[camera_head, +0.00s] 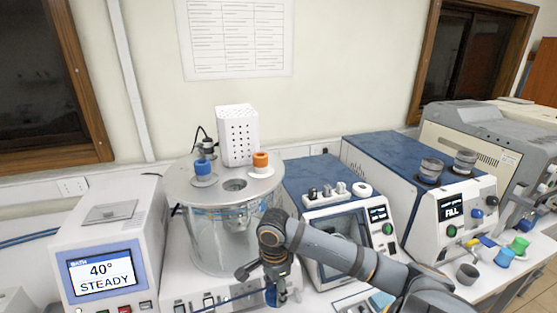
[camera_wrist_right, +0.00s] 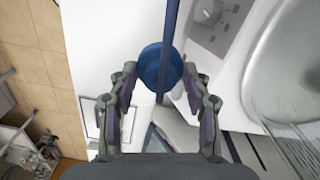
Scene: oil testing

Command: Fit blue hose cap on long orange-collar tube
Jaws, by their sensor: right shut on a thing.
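The orange collar (camera_head: 261,160) stands upright on the round metal lid of the glass bath; the tube below it is hard to make out. My right gripper (camera_head: 274,278) is low in front of the bath, to the right of its base, well below the lid. It is shut on the blue hose cap (camera_head: 271,297), which is partly hidden by the fingers in the head view. In the right wrist view the round blue cap (camera_wrist_right: 157,67) sits between the fingertips (camera_wrist_right: 160,80), with the blue hose (camera_wrist_right: 170,25) running from it. My left gripper is not in view.
A blue-collared piece (camera_head: 203,166) stands at the left of the bath lid (camera_head: 232,198), with an open hole (camera_head: 235,185) between the collars. A white perforated box (camera_head: 237,135) rises behind. The display unit (camera_head: 100,272) stands left; blue-topped machines (camera_head: 322,180) stand right.

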